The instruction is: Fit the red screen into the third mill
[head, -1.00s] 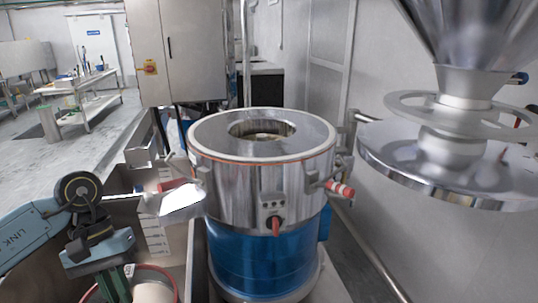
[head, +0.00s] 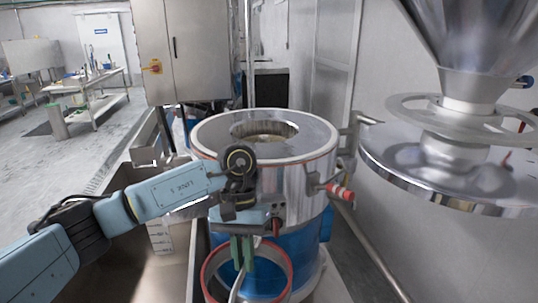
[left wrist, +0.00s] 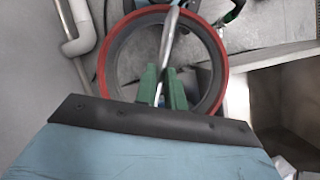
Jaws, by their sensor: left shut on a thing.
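The red screen (head: 289,268) is a ring with a red rim, held in front of the mill at the bottom of the head view. It also shows in the left wrist view (left wrist: 222,62), with a metal bar across its middle. My left gripper (head: 243,252) has green fingers (left wrist: 161,88) shut on this bar. The mill (head: 240,178) is a steel drum on a blue lower body, its round top opening uncovered. Only one mill is in view, so I cannot tell its number. The screen is lower than the opening and overlaps the blue body in the picture. My right gripper is out of view.
A steel funnel (head: 465,45) with a round lid (head: 450,185) hangs at the right, beside the mill. A red-handled lever (head: 340,191) sticks out from the mill's right side. A grey cabinet (head: 185,50) stands behind. A steel trough (head: 130,245) lies at left.

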